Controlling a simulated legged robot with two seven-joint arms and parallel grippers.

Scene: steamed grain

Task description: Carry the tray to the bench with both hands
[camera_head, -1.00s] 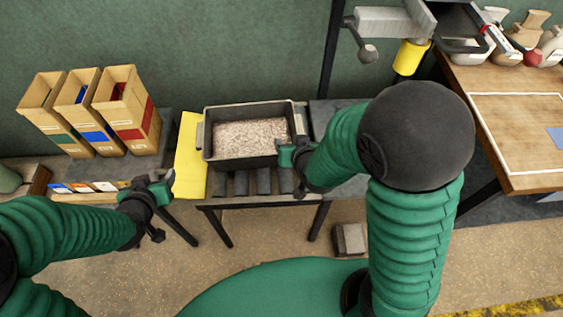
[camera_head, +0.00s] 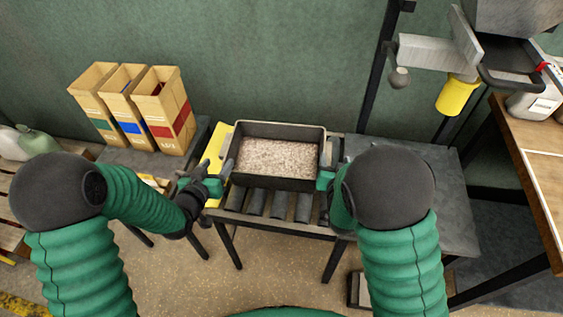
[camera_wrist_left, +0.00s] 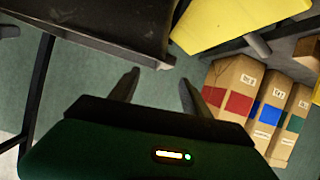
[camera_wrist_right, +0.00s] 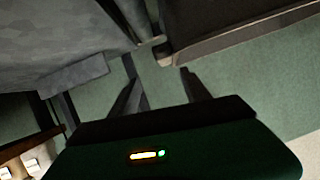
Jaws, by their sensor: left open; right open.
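The dark rectangular tray (camera_head: 275,184), filled with pale grain (camera_head: 280,157), sits level on the roller stand (camera_head: 280,205). My left gripper (camera_head: 222,166) is open beside the tray's left end, near its handle. In the left wrist view, the tray's dark side (camera_wrist_left: 105,22) is at top left, beyond the empty fingers (camera_wrist_left: 158,82). My right gripper (camera_head: 328,165) is open at the right end, its jaws partly hidden by my arm. In the right wrist view, the tray's edge (camera_wrist_right: 225,38) is above the empty fingers (camera_wrist_right: 160,80).
A grey metal table (camera_head: 425,185) adjoins the rollers on the right. A wooden-topped bench (camera_head: 535,145) stands farther right. A yellow panel (camera_head: 217,145) and several cardboard bins (camera_head: 160,110) are on the left. A machine with a yellow cylinder (camera_head: 457,95) hangs at upper right.

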